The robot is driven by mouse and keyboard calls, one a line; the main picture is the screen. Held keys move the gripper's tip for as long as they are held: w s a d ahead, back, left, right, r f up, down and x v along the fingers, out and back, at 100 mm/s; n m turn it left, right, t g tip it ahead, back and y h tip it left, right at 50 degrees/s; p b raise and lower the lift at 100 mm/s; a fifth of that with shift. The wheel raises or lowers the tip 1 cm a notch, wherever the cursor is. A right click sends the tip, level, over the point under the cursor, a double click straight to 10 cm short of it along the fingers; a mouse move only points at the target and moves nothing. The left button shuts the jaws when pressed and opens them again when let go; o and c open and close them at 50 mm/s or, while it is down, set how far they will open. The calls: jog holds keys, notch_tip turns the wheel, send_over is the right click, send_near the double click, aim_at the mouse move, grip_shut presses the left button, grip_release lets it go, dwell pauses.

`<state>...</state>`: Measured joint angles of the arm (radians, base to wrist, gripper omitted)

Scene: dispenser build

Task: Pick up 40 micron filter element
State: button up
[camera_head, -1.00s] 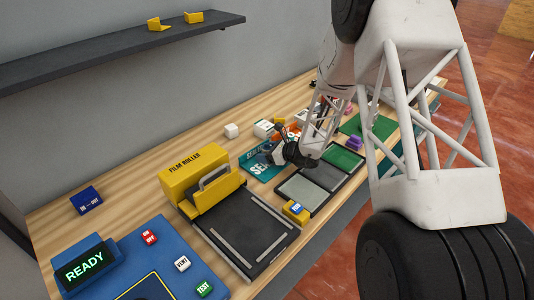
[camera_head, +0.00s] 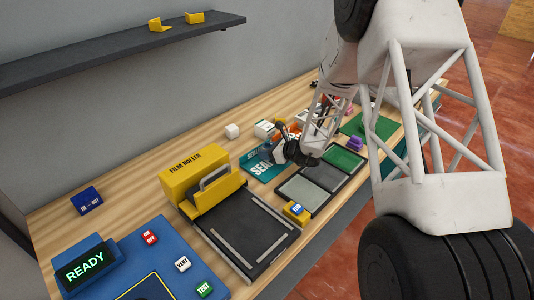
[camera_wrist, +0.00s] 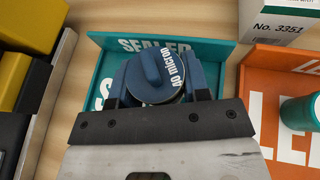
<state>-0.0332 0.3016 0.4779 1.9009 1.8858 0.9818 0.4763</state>
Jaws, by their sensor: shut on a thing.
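The 40 micron filter element (camera_wrist: 152,80) is a round, dark blue part with a raised grip on top and white lettering along its side. In the wrist view it sits between the fingers of my gripper (camera_wrist: 160,92), which is shut on it. Behind and below it is the teal tray (camera_wrist: 222,52) marked SEALER; I cannot tell whether the element touches the tray. In the head view my gripper (camera_head: 286,146) is over the teal tray (camera_head: 258,167), and the arm hides most of the element.
An orange tray (camera_wrist: 262,88) holding a teal cylinder (camera_wrist: 300,112) is at the right, with a white box (camera_wrist: 277,20) behind. The yellow film roller (camera_head: 196,181) stands at the left. Dark and green pads (camera_head: 322,175) lie in front of the teal tray.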

jog(key=shift+r, duration=0.45)
notch_tip(320, 180, up, 2)
jog(key=shift+r, duration=0.1)
jog(key=s+d, duration=0.1)
jog(key=s, duration=0.4)
jog(key=s+d, duration=0.1)
jog(key=s, duration=0.4)
jog(key=s+d+r, duration=0.1)
jog(key=s, duration=0.4)
jog(key=shift+s+d, duration=0.15)
jog(key=shift+s, duration=0.2)
